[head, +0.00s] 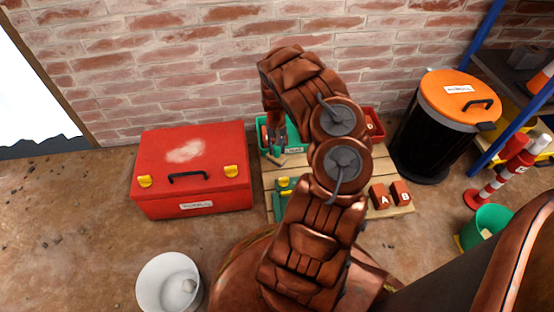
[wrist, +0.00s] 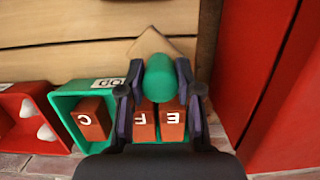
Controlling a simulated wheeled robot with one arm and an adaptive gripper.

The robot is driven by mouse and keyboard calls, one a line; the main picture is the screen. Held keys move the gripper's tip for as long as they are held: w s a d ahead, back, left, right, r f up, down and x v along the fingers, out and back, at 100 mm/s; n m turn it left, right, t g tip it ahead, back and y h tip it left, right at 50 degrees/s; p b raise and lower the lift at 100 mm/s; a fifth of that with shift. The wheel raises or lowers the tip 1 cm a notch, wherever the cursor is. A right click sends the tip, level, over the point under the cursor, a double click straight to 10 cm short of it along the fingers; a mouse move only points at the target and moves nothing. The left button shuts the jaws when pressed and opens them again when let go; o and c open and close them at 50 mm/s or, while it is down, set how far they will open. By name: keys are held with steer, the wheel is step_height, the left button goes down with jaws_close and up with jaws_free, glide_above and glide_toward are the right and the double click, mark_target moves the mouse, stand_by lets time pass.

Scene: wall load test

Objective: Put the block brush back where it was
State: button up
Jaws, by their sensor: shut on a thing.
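My gripper (wrist: 159,72) is shut on a green rounded piece (wrist: 160,80), which I take to be part of the block brush. The rest of the brush is not clear; a tan corner (wrist: 158,46) shows just beyond it, and I cannot tell whether it belongs to it. In the head view my gripper (head: 277,150) is above the left back of the wooden platform (head: 300,164), by the green bin (head: 265,124). Below the jaws in the wrist view are red blocks lettered F (wrist: 144,122) and E (wrist: 172,120).
A red block C (wrist: 91,118) lies in the green bin, beside a red bin (wrist: 22,92) with white pieces. Blocks A (head: 382,197) and B (head: 401,193) are at the platform's right. A red toolbox (head: 190,165) stands left, a black orange-lidded bin (head: 430,130) right. My arm hides the platform's middle.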

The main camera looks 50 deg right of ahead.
mark_target(277, 155)
steer(key=shift+f+b, duration=1.05)
steer(key=shift+f, duration=1.35)
steer(key=shift+r, duration=0.1)
steer(key=o, duration=1.1)
